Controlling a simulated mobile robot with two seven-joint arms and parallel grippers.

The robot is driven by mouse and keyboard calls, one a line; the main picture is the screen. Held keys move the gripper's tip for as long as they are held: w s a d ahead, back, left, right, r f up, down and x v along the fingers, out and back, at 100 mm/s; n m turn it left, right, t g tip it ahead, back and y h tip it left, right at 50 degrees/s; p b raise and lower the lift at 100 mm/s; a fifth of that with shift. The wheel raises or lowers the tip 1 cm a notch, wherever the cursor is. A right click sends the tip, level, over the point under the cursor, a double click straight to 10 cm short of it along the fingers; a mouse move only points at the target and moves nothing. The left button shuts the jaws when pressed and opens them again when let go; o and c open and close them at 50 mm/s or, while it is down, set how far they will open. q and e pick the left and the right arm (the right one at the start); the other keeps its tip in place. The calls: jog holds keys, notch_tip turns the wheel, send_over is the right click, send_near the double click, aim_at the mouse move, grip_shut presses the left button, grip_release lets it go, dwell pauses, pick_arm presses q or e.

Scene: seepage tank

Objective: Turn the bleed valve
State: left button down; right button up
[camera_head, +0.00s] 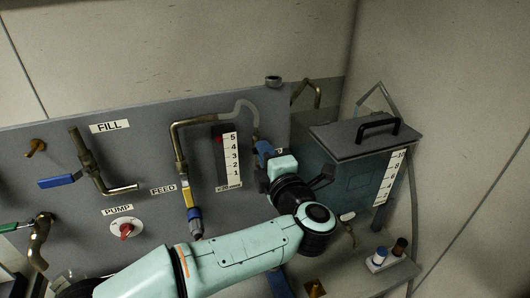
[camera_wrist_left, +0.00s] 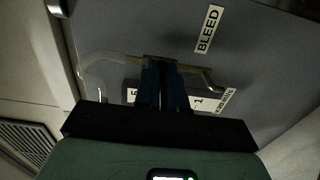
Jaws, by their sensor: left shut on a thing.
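The BLEED label (camera_wrist_left: 208,30) shows clearly there. My right gripper is not in view.
A clear tank with a black-handled lid (camera_head: 350,140) stands right of my arm. The FILL valve (camera_head: 60,181), red PUMP knob (camera_head: 126,230) and green-handled valve (camera_head: 40,235) are farther left.

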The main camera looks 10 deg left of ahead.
pick_arm(q)
jog(key=c, duration=1.2)
grip_release()
jog(key=b+v, duration=0.2)
jog(key=v, duration=1.1)
jog(key=shift+s+d, duration=0.15)
jog(key=shift+s, duration=0.05)
